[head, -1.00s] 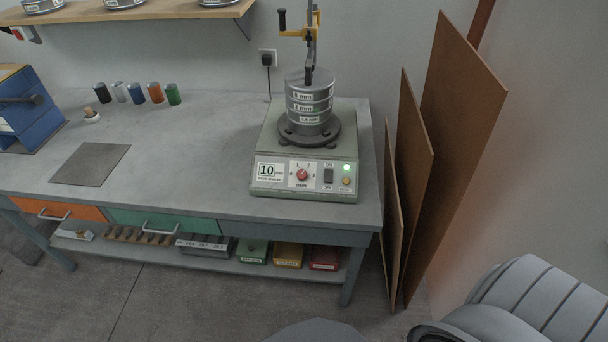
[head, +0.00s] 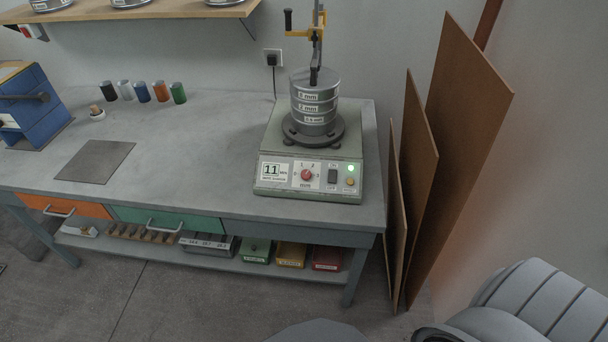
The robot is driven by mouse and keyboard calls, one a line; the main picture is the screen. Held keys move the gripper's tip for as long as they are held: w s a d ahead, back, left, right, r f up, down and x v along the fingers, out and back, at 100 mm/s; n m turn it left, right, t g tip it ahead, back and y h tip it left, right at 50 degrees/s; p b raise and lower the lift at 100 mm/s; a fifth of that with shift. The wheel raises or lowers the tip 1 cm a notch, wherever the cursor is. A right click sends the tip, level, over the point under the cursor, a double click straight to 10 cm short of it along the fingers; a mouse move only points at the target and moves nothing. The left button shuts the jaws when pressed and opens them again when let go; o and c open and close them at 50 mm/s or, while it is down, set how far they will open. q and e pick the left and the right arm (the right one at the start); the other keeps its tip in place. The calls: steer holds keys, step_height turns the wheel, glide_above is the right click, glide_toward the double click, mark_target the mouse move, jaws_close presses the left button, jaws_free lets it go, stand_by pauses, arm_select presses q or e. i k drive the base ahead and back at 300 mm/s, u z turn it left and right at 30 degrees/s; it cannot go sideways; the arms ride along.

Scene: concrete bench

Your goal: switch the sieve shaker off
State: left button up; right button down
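The sieve shaker (head: 311,187) stands on the right part of the bench, a pale green box with a sieve stack (head: 315,103) clamped on top. Its front panel has a display (head: 272,171) that appears to read 11, a red knob (head: 306,175), a dark rocker switch (head: 332,176) between small labels, a lit green lamp (head: 351,168) and a small amber button (head: 350,182). Which way the rocker is tipped is too small to tell. Neither of my grippers shows in the head view.
A wall socket (head: 273,58) with a plugged-in cable is behind the shaker. Brown boards (head: 457,130) lean at the bench's right. Several small coloured jars (head: 143,92) and a blue machine (head: 33,112) stand to the left.

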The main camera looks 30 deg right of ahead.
mark_target(332, 174)
steer(key=u, duration=1.6)
steer(key=i, duration=0.75)
steer(key=z, duration=2.15)
